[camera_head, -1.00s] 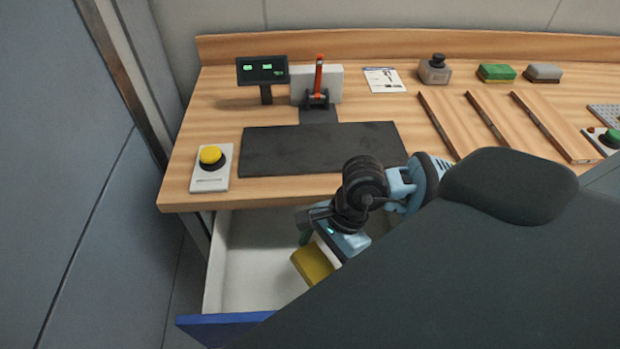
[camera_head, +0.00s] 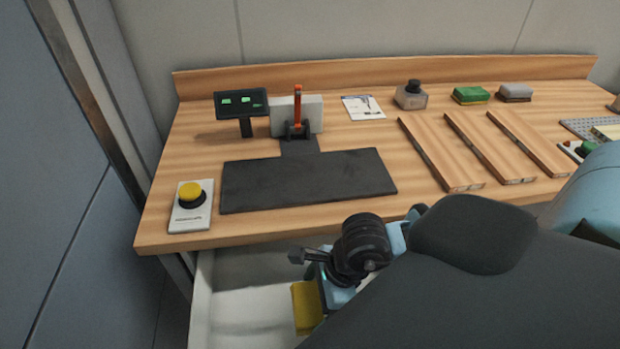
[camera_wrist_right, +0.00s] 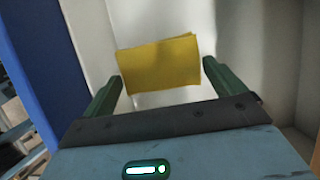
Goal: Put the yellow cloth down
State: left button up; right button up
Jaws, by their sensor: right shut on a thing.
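The yellow cloth (camera_head: 307,308) is a flat folded piece. My right gripper (camera_wrist_right: 162,72) is shut on it, with one green finger at each side of the cloth in the right wrist view (camera_wrist_right: 160,63). In the head view, gripper and cloth are over the open white drawer (camera_head: 235,312) below the table's front edge. I cannot tell whether the cloth touches the drawer floor. My dark arm link hides the drawer's right part. My left gripper is not in view.
The wooden table (camera_head: 150,225) holds a yellow button box (camera_head: 191,207), a black mat (camera_head: 305,180), a small display (camera_head: 240,104), a red-handled lever (camera_head: 298,105), wooden strips (camera_head: 488,145), and green (camera_head: 471,95) and grey (camera_head: 514,92) sponges. The drawer's blue front (camera_wrist_right: 50,60) shows in the wrist view.

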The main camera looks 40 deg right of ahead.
aim_at(313, 299)
notch_tip(313, 299, down, 9)
jog(key=shift+r+b, duration=0.15)
jog(key=shift+b, duration=0.15)
jog(key=w+d, duration=0.1)
jog(key=w, duration=0.2)
jog(key=shift+w+d+r, duration=0.1)
jog(key=shift+d, duration=0.3)
jog(key=shift+w+d+f, duration=0.15)
jog(key=shift+f, duration=0.5)
jog(key=o, duration=0.5)
jog(key=shift+f, duration=0.2)
jog(key=shift+o, duration=0.5)
jog(key=shift+r, duration=0.1)
